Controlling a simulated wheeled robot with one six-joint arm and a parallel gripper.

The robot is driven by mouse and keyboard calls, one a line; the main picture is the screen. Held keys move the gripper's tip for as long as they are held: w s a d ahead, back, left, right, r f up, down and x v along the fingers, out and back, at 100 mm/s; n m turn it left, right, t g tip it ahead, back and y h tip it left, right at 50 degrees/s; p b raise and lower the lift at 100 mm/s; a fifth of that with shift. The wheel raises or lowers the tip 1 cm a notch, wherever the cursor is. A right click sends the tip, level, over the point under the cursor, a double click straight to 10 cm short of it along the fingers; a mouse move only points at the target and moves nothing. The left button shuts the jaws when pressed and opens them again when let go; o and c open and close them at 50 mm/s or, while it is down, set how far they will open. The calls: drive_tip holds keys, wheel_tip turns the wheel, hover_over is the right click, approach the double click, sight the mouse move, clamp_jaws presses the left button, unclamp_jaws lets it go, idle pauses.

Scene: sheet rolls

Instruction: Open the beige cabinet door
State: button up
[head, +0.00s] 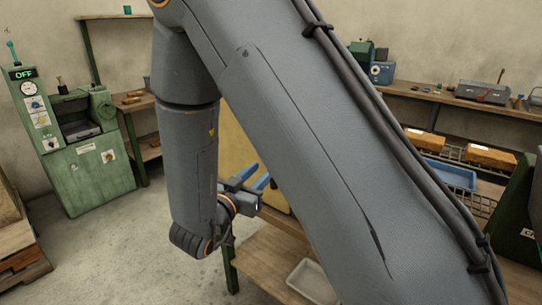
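The beige cabinet (234,142) is mostly hidden behind my arm. Only a strip of its yellowish face shows between my arm links, with a small part lower down beside the gripper. I cannot see its handle or make out the door's edges. My gripper (254,178) is in front of the cabinet, with its two blue fingers pointing up and to the right. The fingers stand apart with nothing visible between them. I cannot tell whether they touch the cabinet.
A wooden table (262,252) with a white tray (313,281) is below the gripper. A green machine (92,190) stands at left. At right are a workbench (455,99), a blue tray (449,174) and orange-brown boxes (491,157). The concrete floor (110,250) at lower left is clear.

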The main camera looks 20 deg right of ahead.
drive_tip(key=p+x, duration=0.2)
drive_tip(key=x, duration=0.5)
drive_tip(key=shift+w+d, duration=0.2)
clamp_jaws()
